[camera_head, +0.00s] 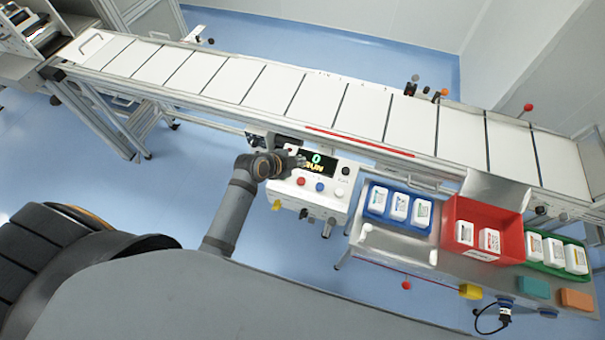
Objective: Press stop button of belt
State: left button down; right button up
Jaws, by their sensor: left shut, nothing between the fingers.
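The white control box (332,207) is fixed at the near side of the belt (360,110). Its dark display (326,160) shows a green 0 and yellow letters that read like RUN, partly covered by my gripper. A red button (300,181) and a blue button (319,187) sit below the display, with a pale one to their right. My left gripper (299,161) is shut and empty. It is over the upper left of the box, above the red button in the picture. I cannot tell whether it touches the box. My right gripper is out of view.
Right of the box, a blue bin (375,208), a red bin (508,223) and a green bin (540,240) hold white packs on a side table. A red knob (528,107) stands beyond the belt. Blue floor (300,240) shows below the box.

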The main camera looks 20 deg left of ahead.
pick_arm(q)
jog(key=shift+s, duration=0.15)
jog(key=b, duration=0.8)
send_over(303, 178)
jog(key=s, duration=0.2)
jog(key=f, duration=0.7)
jog(key=shift+a+f, duration=0.35)
jog(key=shift+f, duration=0.5)
jog(key=shift+f, duration=0.1)
jog(key=shift+f, duration=0.3)
jog(key=shift+f+b, duration=0.65)
dwell(0.4)
jog(key=shift+r+p, duration=1)
jog(key=shift+r, duration=0.05)
